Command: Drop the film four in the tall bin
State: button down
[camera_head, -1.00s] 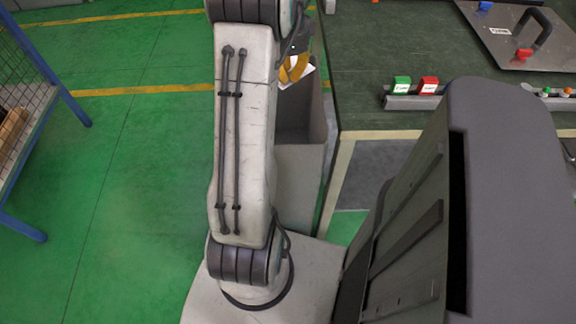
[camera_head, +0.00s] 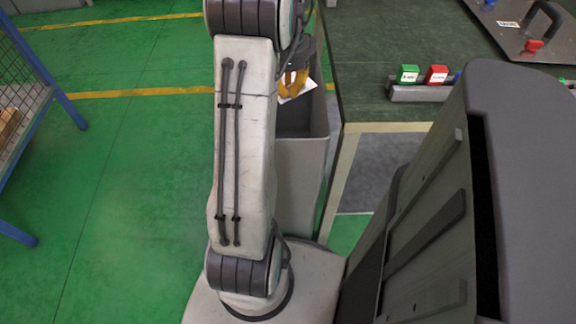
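The tall bin (camera_head: 300,165) is a grey open-topped box standing on the floor at the left end of the green table. My arm covers its left part. My gripper (camera_head: 293,90), with yellow-orange fingers, is above the bin's opening, partly behind my arm. A white sheet-like piece (camera_head: 302,91), which looks like the film, shows at the fingertips over the bin. Whether the fingers are closed on it is too small and too covered to tell.
The green-topped table (camera_head: 385,60) is right of the bin. It bears green and red blocks on a grey holder (camera_head: 420,92) and a metal plate with a black handle (camera_head: 520,30). A blue-framed mesh rack (camera_head: 25,95) stands at left. Green floor between is clear.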

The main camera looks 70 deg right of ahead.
jog(key=shift+f, duration=0.5)
jog(key=c, duration=1.3)
grip_release()
jog(key=shift+c, duration=0.2)
jog(key=shift+r, duration=0.15)
notch_tip(320, 180, up, 11)
jog(key=shift+r, duration=0.4)
jog(key=shift+w, duration=0.1)
